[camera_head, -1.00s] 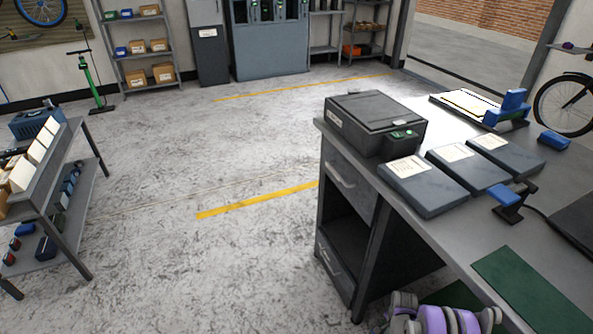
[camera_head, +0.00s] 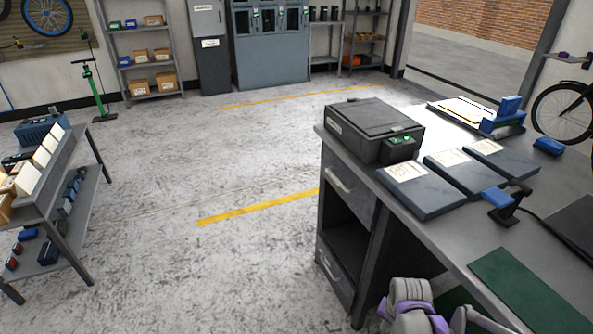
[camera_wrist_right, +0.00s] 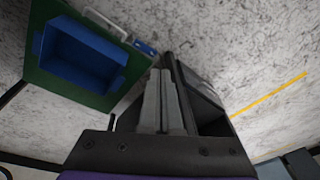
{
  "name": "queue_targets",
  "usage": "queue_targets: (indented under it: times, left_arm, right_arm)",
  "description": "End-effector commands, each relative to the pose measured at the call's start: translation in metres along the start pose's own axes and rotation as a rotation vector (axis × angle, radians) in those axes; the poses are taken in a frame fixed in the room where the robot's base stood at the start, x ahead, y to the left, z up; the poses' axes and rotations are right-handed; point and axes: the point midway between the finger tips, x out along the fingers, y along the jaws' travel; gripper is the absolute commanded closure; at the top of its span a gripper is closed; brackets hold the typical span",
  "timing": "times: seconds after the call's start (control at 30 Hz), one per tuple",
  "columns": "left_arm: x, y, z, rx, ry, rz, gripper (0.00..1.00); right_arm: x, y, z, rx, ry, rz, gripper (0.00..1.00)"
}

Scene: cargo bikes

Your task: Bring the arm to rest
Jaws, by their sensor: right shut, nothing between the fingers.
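My right arm (camera_head: 412,308), grey and purple, shows at the bottom edge of the head view, in front of the workbench (camera_head: 452,243). Its fingers cannot be made out clearly there. In the right wrist view the right gripper (camera_wrist_right: 163,98) has its two grey fingers together, with nothing between them. Behind the fingertips in that view is the dark side of a bench or cabinet (camera_wrist_right: 203,90). My left gripper is in neither view.
The workbench carries a black box (camera_head: 375,123), grey folders (camera_head: 422,188) and a green mat (camera_head: 520,285). A shelf unit (camera_head: 62,215) stands at left. Open floor (camera_head: 230,160) lies between. A blue bin (camera_wrist_right: 80,55) on green shows in the wrist view.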

Motion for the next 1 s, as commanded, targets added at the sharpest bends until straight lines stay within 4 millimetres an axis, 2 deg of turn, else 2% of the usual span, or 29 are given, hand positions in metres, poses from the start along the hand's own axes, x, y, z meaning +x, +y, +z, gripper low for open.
queue_targets:
  times: [0.03, 0.1, 0.33, 0.5, 0.8, 1.0]
  left_arm:
    - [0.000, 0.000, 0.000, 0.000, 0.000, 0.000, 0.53]
    - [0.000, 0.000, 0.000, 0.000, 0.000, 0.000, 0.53]
    - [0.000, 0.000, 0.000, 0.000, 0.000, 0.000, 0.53]
    - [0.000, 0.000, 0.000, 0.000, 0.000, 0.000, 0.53]
    - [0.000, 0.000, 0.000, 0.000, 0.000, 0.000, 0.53]
    - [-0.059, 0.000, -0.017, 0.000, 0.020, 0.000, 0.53]
  right_arm:
    - [-0.018, 0.001, 0.014, -0.043, 0.012, -0.010, 1.00]
    - [-0.039, 0.003, 0.030, -0.103, 0.032, -0.022, 1.00]
    - [-0.088, 0.017, 0.089, -0.300, 0.096, -0.056, 1.00]
    - [-0.105, 0.030, 0.127, -0.420, 0.138, -0.074, 1.00]
    - [-0.111, 0.049, 0.175, -0.574, 0.196, -0.093, 1.00]
    - [-0.173, 0.047, 0.167, -0.571, 0.215, -0.098, 1.00]
